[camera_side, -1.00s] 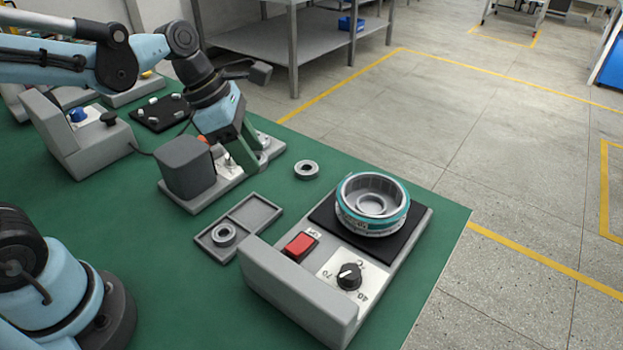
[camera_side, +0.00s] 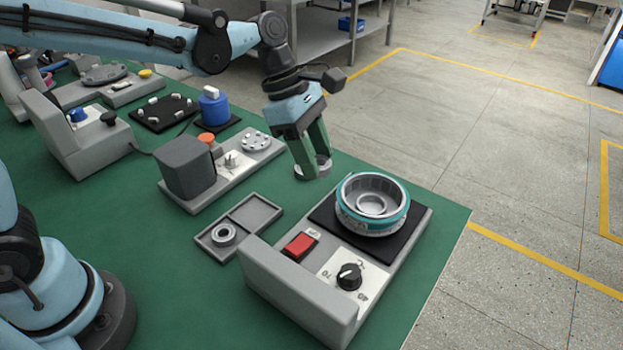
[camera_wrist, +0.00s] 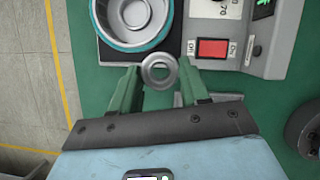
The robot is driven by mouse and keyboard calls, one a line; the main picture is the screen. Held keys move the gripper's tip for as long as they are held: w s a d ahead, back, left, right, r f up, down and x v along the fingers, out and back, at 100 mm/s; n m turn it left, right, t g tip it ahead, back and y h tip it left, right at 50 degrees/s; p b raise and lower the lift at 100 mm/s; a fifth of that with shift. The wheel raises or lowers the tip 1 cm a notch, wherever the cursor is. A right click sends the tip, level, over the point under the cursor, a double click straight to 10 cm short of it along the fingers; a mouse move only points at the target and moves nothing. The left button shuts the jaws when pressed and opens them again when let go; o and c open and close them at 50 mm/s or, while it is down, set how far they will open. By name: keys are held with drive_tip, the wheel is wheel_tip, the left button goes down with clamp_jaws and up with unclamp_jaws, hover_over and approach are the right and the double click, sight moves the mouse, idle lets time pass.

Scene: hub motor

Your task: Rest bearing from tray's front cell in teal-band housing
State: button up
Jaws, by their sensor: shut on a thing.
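The teal-band housing (camera_side: 358,222), a round open cup, sits upright on the black pad of the heater; it also shows in the wrist view (camera_wrist: 104,32). The two-cell grey tray (camera_side: 271,226) lies left of the heater. A bearing (camera_side: 223,235) lies in its near cell; the far cell is empty. My gripper (camera_side: 313,172) is left of and behind the housing, pointing down. It is shut on another bearing, the loose ring (camera_wrist: 147,66), which shows between the fingertips in the wrist view. Whether this ring is clear of the mat I cannot tell.
The grey heater (camera_side: 300,290) has a red switch (camera_side: 300,246) and a black knob (camera_side: 349,276). A grey fixture with a dark block (camera_side: 187,166) stands left of my gripper. A blue cylinder (camera_side: 214,105) stands farther back. Green mat is clear around the tray.

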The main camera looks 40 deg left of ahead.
sight(374, 207)
drive_tip(key=w+d+m, duration=0.1)
drive_tip(key=d, duration=0.1)
drive_tip(key=w+d+m+g, duration=0.1)
drive_tip(key=w+d+m, duration=0.1)
drive_tip(key=d, duration=0.1)
drive_tip(key=w+d+f+m+g, duration=0.1)
drive_tip(key=w+d+m, duration=0.1)
drive_tip(key=d, duration=0.1)
drive_tip(key=shift+w+d, duration=0.15)
drive_tip(key=shift+w, duration=0.1)
drive_tip(key=shift+f, duration=1)
drive_tip(key=shift+f, duration=0.15)
drive_tip(key=shift+f, duration=0.75)
drive_tip(key=shift+f, duration=0.15)
drive_tip(key=shift+f, duration=0.5)
drive_tip(key=shift+f, duration=0.1)
drive_tip(key=shift+f, duration=0.4)
drive_tip(key=shift+f, duration=0.1)
idle(0.7)
